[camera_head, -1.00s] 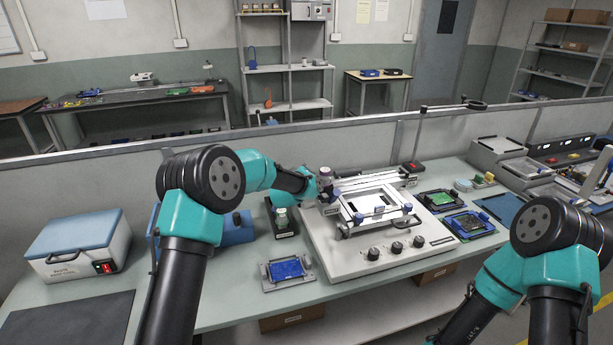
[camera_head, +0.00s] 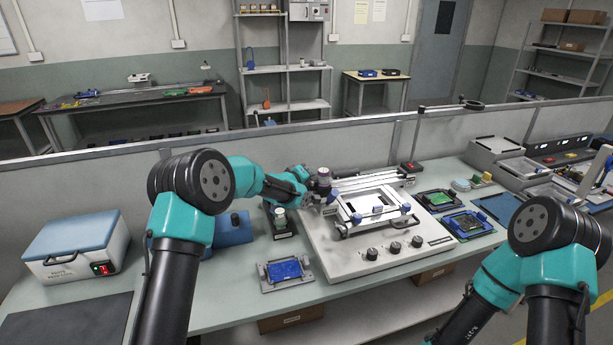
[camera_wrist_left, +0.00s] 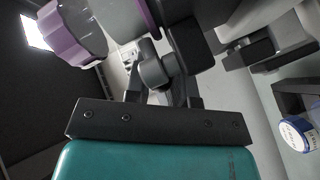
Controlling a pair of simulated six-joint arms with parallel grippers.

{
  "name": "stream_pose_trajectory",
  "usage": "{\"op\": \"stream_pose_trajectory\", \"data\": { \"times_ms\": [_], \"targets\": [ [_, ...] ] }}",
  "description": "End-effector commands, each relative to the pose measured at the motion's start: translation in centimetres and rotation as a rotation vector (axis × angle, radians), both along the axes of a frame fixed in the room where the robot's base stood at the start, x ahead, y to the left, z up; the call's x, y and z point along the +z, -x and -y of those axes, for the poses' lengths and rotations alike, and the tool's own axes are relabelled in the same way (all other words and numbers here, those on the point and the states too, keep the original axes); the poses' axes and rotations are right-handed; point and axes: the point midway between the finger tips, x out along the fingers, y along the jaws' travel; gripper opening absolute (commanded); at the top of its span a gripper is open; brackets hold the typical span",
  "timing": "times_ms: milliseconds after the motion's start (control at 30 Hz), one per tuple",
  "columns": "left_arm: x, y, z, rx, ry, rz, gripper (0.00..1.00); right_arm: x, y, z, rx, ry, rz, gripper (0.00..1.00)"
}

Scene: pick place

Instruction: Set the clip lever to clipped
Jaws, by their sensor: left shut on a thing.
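A white printing machine (camera_head: 345,250) with a raised frame (camera_head: 374,206) stands on the bench in the head view. My left gripper (camera_head: 318,193) is at the machine's back left corner, beside a part with a purple-grey top (camera_head: 324,173). In the left wrist view, my left gripper (camera_wrist_left: 163,80) is shut on a dark rounded lever piece, which looks like the clip lever (camera_wrist_left: 153,68). A ribbed purple knob (camera_wrist_left: 72,32) is close by at upper left. The lever is too small and covered in the head view to read its setting. My right gripper is out of view.
Green and blue board trays (camera_head: 467,224) sit at right. A blue-lidded box (camera_head: 77,250) stands at far left.

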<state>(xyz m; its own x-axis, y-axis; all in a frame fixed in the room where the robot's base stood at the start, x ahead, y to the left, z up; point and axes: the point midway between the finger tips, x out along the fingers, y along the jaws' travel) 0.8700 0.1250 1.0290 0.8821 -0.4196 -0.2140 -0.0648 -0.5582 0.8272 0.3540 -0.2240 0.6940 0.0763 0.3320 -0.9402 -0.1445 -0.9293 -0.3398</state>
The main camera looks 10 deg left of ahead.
Motion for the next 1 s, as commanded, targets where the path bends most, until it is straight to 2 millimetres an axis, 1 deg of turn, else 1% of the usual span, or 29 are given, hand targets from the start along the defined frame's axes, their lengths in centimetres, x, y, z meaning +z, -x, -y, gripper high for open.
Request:
{"op": "stream_pose_trajectory", "data": {
  "times_ms": [200, 533, 567, 600, 800, 1000],
  "targets": [
    [0.04, -0.11, 0.05, -0.043, 0.001, 0.001, 0.0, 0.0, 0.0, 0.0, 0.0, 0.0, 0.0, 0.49],
    [0.05, -0.1, 0.13, -0.05, 0.001, 0.0, 0.0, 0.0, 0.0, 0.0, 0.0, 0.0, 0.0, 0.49],
    [0.05, -0.1, 0.13, -0.05, 0.001, 0.0, 0.23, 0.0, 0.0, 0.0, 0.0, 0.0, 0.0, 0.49],
    [0.05, -0.09, 0.14, -0.049, 0.0, -0.001, 0.27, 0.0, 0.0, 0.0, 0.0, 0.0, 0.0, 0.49],
    [0.02, -0.08, 0.17, -0.049, 0.0, -0.001, 0.46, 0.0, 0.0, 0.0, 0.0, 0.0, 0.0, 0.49],
    [0.01, -0.07, 0.19, -0.05, 0.0, -0.001, 0.47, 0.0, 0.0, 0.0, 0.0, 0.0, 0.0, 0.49]
  ]
}}
